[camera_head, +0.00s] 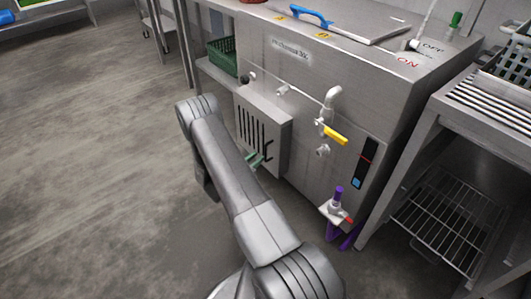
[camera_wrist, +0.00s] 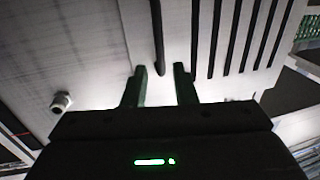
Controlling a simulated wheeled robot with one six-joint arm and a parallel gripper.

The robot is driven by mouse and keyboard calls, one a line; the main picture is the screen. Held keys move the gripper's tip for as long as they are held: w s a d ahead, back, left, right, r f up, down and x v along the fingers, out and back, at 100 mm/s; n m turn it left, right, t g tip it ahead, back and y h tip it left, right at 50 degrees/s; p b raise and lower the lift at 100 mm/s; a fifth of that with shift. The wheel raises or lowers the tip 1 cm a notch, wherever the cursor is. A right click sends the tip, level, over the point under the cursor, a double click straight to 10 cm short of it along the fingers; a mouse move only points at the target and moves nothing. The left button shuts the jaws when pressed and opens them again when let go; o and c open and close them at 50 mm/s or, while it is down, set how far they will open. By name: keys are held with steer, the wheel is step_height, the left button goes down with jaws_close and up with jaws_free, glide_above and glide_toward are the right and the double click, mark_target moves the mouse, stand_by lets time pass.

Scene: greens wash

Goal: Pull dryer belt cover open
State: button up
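A grey box-like panel with dark vertical slots, which looks like the dryer belt cover (camera_head: 281,141), stands on the front of the steel machine. In the wrist view the slotted face (camera_wrist: 200,42) fills the upper part. My gripper (camera_head: 257,160) is at the lower front of this panel; its green fingers also show in the wrist view (camera_wrist: 160,70). The fingers are apart. The lower end of one dark bar or slot (camera_wrist: 158,40) shows between the fingertips; I cannot tell whether they touch it. The panel appears shut against the machine.
The steel machine (camera_head: 330,85) has a yellow-handled valve (camera_head: 333,134) right of the panel. A purple-handled fitting (camera_head: 338,197) is low at the right. A steel rack (camera_head: 445,215) stands further right. A green crate (camera_head: 222,57) sits behind left. The left floor is clear.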

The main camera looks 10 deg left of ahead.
mark_target(266, 159)
steer(key=b+x, duration=0.1)
steer(key=x, duration=0.5)
steer(key=shift+w+d, duration=0.1)
steer(key=shift+w, duration=0.1)
steer(key=shift+c, duration=0.3)
jaws_close()
